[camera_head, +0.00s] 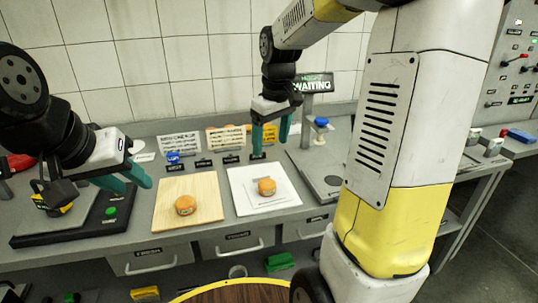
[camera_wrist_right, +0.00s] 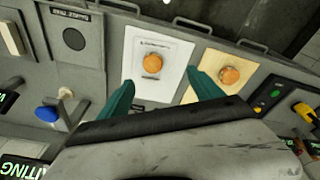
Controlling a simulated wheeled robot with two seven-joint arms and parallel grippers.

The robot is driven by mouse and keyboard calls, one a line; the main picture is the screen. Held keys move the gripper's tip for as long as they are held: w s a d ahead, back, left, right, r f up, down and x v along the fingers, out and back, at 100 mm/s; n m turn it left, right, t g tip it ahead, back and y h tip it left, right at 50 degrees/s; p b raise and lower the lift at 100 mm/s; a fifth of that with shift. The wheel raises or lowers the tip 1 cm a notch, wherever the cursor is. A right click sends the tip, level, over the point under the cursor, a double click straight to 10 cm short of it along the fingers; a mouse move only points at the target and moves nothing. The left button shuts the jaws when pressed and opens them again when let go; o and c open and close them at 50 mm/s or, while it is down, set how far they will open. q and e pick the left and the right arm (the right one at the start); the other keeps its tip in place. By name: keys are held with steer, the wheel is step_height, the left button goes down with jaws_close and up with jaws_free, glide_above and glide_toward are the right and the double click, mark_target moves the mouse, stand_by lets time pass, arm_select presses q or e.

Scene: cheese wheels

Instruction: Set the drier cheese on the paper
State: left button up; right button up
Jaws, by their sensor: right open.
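One orange cheese wheel (camera_head: 266,187) sits on the white paper (camera_head: 248,205); the right wrist view shows this wheel too (camera_wrist_right: 152,64). A second, similar wheel (camera_head: 186,205) sits on the wooden board (camera_head: 170,222) to its left, also seen in the right wrist view (camera_wrist_right: 229,75). Which is drier I cannot tell. My right gripper (camera_head: 271,142) is open and empty, pointing down above the counter behind the paper. My left gripper (camera_head: 137,185) is open and empty, its teal fingers left of the board, near the dark scale.
A dark scale (camera_head: 112,225) with a green button stands at the left. Small signs and labels line the back of the counter. A grey device with a blue knob (camera_head: 321,121) and a "WAITING" display (camera_head: 311,85) stands right of the paper. Drawers are below.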

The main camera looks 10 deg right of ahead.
steer(key=s+a+r+m+t+y, duration=0.1)
steer(key=s+r+m+t, duration=0.1)
steer(key=s, duration=0.7)
steer(key=s+r+m+t, duration=0.2)
steer(key=s+m, duration=0.1)
steer(key=s, duration=0.6)
steer(key=shift+a+r+y, duration=0.3)
steer(key=shift+a+y, duration=0.1)
steer(key=shift+s, duration=0.1)
